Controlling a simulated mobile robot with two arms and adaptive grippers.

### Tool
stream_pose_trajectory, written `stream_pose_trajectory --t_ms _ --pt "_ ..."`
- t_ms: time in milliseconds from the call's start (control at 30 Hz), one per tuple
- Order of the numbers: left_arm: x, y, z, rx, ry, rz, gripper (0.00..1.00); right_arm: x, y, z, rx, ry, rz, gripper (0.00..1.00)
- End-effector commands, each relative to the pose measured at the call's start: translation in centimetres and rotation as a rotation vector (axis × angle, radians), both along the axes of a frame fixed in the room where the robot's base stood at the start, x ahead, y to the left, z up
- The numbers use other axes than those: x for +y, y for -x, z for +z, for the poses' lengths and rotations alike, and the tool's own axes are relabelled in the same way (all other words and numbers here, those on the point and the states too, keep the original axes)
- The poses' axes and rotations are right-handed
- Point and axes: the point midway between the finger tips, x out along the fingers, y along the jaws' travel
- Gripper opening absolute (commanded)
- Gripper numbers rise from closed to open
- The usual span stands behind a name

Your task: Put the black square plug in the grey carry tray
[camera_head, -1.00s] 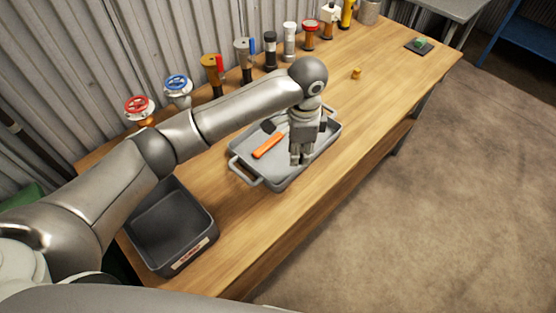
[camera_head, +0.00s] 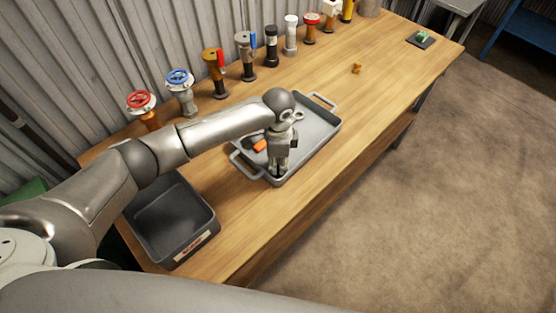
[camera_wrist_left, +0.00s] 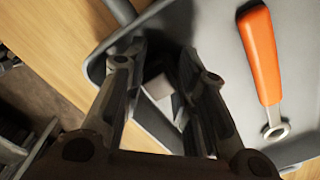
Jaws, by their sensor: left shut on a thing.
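The grey carry tray (camera_head: 318,124) lies on the bench with a handle at each end. It also fills much of the left wrist view (camera_wrist_left: 210,30). My left gripper (camera_head: 277,170) points down over the tray's near end, close to the rim. In the left wrist view its fingers (camera_wrist_left: 158,75) are closed around a dark thing (camera_wrist_left: 153,68), apparently the black square plug, partly hidden by the fingers. I cannot tell whether it touches the tray floor. My right gripper is not in view.
An orange-handled ring tool (camera_wrist_left: 260,55) lies in the tray beside the gripper. A dark open bin (camera_head: 172,222) stands nearer on the bench. Several valves and fittings (camera_head: 215,73) line the wall side. A small brass piece (camera_head: 357,68) lies beyond the tray; bench around it is clear.

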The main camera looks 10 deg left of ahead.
Motion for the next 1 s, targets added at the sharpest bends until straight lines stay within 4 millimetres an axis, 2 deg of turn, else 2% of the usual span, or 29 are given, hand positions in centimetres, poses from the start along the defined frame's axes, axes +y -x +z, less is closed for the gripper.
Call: stream_pose_trajectory --t_ms 133,167,233,500,633,767,1000 --pt "0.0 0.0 -0.2 0.0 0.001 0.0 0.01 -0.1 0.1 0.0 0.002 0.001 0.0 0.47" --pt "0.0 0.0 -0.2 0.0 0.001 0.0 0.28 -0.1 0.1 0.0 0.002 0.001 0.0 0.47" --pt "0.0 0.0 -0.2 0.0 0.001 0.0 0.36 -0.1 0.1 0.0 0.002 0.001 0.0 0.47" --pt "0.0 0.0 -0.2 0.0 0.0 0.001 0.36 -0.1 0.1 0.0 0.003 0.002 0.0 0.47" --pt "0.0 -0.1 0.5 -0.001 0.001 0.001 0.36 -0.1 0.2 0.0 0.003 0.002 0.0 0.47" --pt "-0.1 -0.2 2.6 -0.004 0.003 0.001 0.36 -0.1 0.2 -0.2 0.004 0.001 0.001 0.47" --pt "-0.1 -0.2 7.8 -0.005 0.003 0.0 0.36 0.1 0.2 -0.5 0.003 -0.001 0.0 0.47"
